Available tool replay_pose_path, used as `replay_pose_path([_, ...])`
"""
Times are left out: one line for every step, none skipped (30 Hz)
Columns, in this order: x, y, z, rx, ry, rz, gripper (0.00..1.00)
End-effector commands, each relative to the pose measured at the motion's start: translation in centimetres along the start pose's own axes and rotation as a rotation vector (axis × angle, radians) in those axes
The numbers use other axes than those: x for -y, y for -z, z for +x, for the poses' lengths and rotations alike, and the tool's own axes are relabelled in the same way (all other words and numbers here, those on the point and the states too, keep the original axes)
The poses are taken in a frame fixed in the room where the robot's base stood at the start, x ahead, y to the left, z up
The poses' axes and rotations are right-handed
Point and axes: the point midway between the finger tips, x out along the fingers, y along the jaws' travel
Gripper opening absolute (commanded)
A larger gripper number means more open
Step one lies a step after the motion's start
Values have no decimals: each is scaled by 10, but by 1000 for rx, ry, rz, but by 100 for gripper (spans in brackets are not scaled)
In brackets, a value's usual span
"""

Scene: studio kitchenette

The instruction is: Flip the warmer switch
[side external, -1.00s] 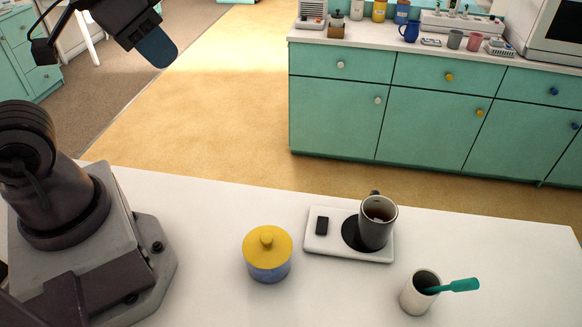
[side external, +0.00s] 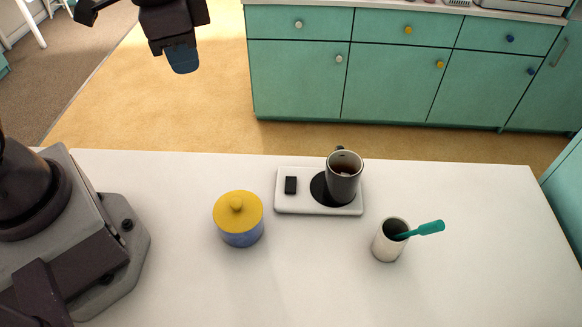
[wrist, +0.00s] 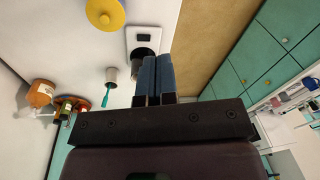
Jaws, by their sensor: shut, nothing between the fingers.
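The warmer (side external: 287,206) is a white rectangular plate on the white table, with a black rocker switch (side external: 291,185) on its left part and a round black pad (side external: 319,188) on its right. A dark grey mug (side external: 343,180) with brown liquid stands on the pad. My gripper (side external: 184,69) is high above the floor side, up and left of the warmer, and apart from it. Its blue fingers are closed together and empty. In the wrist view the fingers (wrist: 154,78) hide most of the mug, while the warmer's switch (wrist: 143,38) shows above them.
A jar (side external: 240,224) with a yellow lid stands left of the warmer. A white cup (side external: 387,243) holding a teal-handled utensil (side external: 428,228) stands to its right. The wrist view shows an amber bottle (wrist: 40,94) farther along the table. Teal cabinets (side external: 390,85) stand across the floor.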

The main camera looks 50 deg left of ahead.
Motion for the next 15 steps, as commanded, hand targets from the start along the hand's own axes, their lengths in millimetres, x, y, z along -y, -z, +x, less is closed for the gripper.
replay_pose_path([-2, 10, 11, 28, -13, 84, 0])
replay_pose_path([-4, 16, 16, 39, -20, 139, 0])
replay_pose_path([-6, 23, 24, 54, -30, 215, 0])
replay_pose_path([-7, 28, 30, 64, -38, 273, 0])
replay_pose_path([-9, 34, 36, 72, -48, 333, 0])
replay_pose_path([-12, 41, 45, 83, -62, 416, 0])
replay_pose_path([-14, 47, 51, 89, -73, 482, 0])
replay_pose_path([-17, 53, 58, 93, -84, 548, 0])
replay_pose_path([-20, 60, 67, 96, -102, 640, 0])
replay_pose_path([-23, 66, 74, 98, -115, 711, 0])
replay_pose_path([-26, 72, 80, 96, -128, 785, 0])
replay_pose_path([-30, 80, 90, 91, -146, 889, 0])
replay_pose_path([-34, 85, 96, 86, -159, 968, 0])
replay_pose_path([-36, 90, 102, 79, -170, 1044, 0])
replay_pose_path([-40, 97, 110, 67, -183, 1144, 0])
